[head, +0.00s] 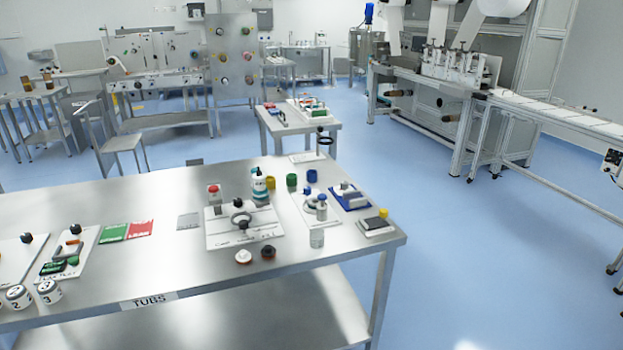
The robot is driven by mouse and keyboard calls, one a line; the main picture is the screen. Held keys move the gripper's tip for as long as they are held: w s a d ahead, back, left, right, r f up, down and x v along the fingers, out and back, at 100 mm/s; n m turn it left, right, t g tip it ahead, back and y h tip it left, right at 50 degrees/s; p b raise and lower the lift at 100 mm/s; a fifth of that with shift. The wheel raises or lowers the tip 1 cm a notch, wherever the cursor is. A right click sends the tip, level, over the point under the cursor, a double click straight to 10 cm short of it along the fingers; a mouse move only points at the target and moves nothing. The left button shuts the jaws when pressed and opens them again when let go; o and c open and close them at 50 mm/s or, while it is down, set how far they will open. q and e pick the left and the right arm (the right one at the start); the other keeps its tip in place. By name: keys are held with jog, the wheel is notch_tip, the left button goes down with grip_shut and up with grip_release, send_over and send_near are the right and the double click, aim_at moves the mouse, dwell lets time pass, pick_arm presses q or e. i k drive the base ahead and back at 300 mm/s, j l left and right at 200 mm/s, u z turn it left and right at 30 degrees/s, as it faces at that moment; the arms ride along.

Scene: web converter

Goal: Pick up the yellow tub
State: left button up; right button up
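A small yellow tub (271,182) stands on the steel table toward its back edge, just right of a white bottle (259,184) with a dark cap. Neither of my grippers is in view.
The steel table (130,205) has a "TUBS" label on its front edge. A white board with a ring fixture (243,228) lies in front of the yellow tub. Two round knobs (268,252) lie nearer the front. Blue floor is clear to the right (480,260).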

aim_at(270, 183)
jog(key=i+l+z, duration=0.6)
jog(key=z, duration=0.2)
jog(key=i+l+z, duration=0.25)
jog(key=i+z, duration=0.2)
jog(key=i+l+z, duration=0.1)
jog(key=i+z, duration=0.8)
jog(key=i+u, duration=0.5)
jog(key=i, duration=0.15)
jog(key=i+l+u, duration=0.15)
jog(key=i+u, duration=0.3)
jog(key=i, duration=0.15)
jog(key=i+j+u, duration=0.2)
jog(key=u, duration=0.3)
jog(key=i+u, duration=0.8)
jog(key=u, duration=0.15)
jog(key=i+l+u, duration=0.1)
jog(key=i+u, duration=0.2)
jog(key=u, duration=0.2)
jog(key=i+l+u, duration=0.3)
jog(key=u, duration=0.2)
